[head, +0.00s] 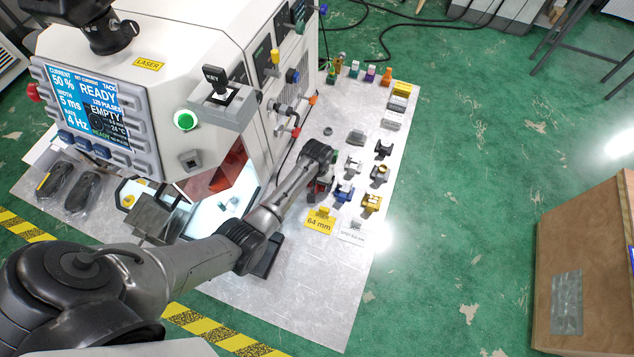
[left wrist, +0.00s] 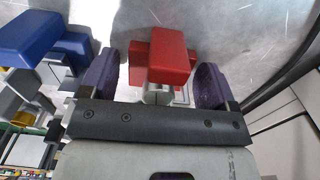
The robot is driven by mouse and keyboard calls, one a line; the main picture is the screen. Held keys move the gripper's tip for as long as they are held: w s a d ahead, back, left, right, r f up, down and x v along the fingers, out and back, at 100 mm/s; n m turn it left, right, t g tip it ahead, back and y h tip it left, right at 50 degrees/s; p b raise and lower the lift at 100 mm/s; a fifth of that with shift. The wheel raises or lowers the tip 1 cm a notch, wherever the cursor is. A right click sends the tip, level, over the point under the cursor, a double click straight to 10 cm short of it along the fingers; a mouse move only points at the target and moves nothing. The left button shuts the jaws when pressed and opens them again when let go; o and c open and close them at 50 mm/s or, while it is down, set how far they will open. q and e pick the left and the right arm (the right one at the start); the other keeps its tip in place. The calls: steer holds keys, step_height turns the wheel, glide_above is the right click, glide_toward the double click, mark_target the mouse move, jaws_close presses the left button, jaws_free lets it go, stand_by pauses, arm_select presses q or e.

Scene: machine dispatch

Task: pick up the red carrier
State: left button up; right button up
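The red carrier (head: 317,190) stands on the light metal plate, in the row nearest the machine, partly hidden under my left gripper (head: 322,178). In the left wrist view the red carrier (left wrist: 162,58) lies between the two purple finger pads of my left gripper (left wrist: 158,75). My right gripper is in neither view.
A blue carrier (head: 343,191) stands close beside the red one, also at left in the wrist view (left wrist: 45,35). A yellow carrier (head: 371,203), a white one (head: 353,166) and dark ones are nearby. A yellow 64 mm sign (head: 319,222) stands in front. The laser machine (head: 180,70) borders the left.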

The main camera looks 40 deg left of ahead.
arm_select(q)
steer(key=c, duration=0.7)
steer(key=shift+c, duration=0.6)
steer(key=shift+r, duration=0.1)
